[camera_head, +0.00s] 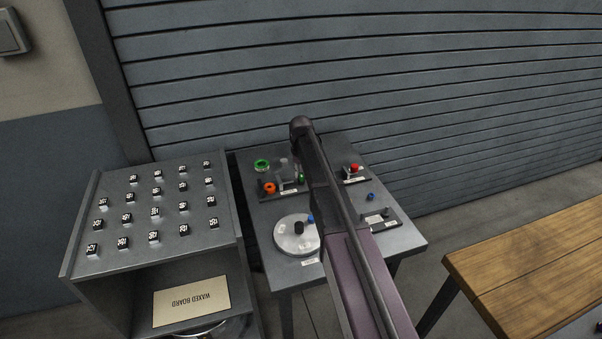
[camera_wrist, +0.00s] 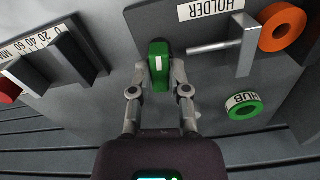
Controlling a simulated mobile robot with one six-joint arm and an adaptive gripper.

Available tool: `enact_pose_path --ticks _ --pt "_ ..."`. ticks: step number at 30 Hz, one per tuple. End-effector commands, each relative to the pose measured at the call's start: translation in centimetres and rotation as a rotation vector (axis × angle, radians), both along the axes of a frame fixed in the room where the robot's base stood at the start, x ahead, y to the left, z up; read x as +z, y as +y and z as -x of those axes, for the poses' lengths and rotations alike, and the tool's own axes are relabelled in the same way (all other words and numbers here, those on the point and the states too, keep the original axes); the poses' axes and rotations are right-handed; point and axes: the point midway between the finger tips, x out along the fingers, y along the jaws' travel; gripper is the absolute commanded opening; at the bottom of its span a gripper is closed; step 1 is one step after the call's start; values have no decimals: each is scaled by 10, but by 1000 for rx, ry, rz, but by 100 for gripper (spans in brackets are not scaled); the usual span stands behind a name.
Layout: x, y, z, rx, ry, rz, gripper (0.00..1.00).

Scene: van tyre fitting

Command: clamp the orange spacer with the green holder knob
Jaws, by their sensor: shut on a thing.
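My gripper (camera_wrist: 159,82) is shut on the green holder knob (camera_wrist: 159,62) in the wrist view, with one finger on each side of it. The knob has a white mark on its face and also shows in the head view (camera_head: 301,178), beside my arm. The orange spacer (camera_wrist: 283,28) is a ring at the upper right of the wrist view, at the end of the holder (camera_wrist: 244,42) with its grey rod. It also shows in the head view (camera_head: 270,187). I cannot tell whether the spacer is held tight.
A green ring marked HUB (camera_wrist: 243,106) lies beside the holder. A scaled fixture (camera_wrist: 48,62) with a red knob (camera_wrist: 8,90) is at the left of the wrist view. A round plate (camera_head: 290,236) and a small blue part (camera_head: 371,196) are on the table. A wooden bench (camera_head: 520,255) stands right.

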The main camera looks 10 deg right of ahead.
Motion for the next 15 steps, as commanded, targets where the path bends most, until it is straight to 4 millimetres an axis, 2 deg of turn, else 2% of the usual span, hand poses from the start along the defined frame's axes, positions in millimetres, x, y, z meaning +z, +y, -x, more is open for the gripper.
enact_pose_path --ticks 15 --pt "0 0 1 -490 2 1 0"
